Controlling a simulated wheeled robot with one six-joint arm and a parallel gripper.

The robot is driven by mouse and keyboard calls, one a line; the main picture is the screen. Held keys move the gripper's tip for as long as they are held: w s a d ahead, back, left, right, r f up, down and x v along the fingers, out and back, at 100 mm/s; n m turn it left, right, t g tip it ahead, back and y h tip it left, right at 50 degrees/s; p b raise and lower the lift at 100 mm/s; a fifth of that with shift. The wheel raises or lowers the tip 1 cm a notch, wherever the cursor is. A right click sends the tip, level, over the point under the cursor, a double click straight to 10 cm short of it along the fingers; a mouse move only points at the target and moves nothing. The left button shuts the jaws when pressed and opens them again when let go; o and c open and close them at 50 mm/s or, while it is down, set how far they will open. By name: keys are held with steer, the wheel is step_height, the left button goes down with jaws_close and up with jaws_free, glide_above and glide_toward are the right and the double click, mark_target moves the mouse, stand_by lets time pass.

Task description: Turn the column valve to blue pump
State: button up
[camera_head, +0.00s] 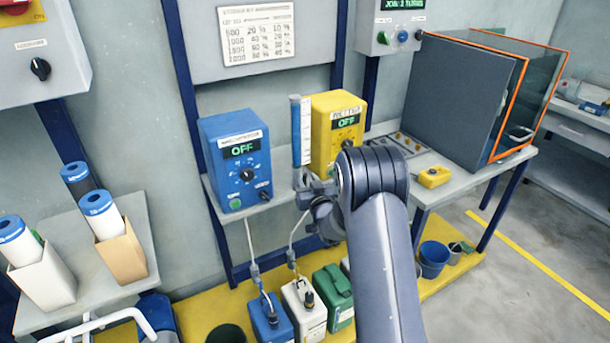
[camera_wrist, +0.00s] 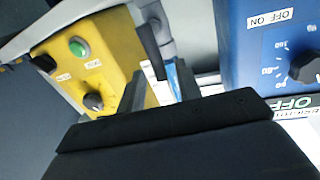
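A clear upright column (camera_head: 301,130) with scale marks stands between the blue pump (camera_head: 237,160) and the yellow pump (camera_head: 338,125). Its valve is hidden behind my gripper, so I cannot see which way it points. My gripper (camera_head: 312,195) is at the foot of the column, in front of the shelf. In the wrist view, dark fingers (camera_wrist: 163,88) rise beside a narrow white and blue strip, with the yellow pump (camera_wrist: 85,60) at left and the blue pump (camera_wrist: 245,45) at right. Whether the fingers grip anything is unclear. Both pump displays read OFF in the head view.
Blue, white and green jugs (camera_head: 340,297) stand on the yellow floor platform below, with hoses running up. A grey cabinet (camera_head: 455,100) with an orange-edged door is at right. Filter cartridges in holders (camera_head: 110,240) stand on the left shelf.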

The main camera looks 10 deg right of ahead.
steer(key=shift+w+a, duration=0.15)
steer(key=shift+w, duration=0.95)
jaws_close()
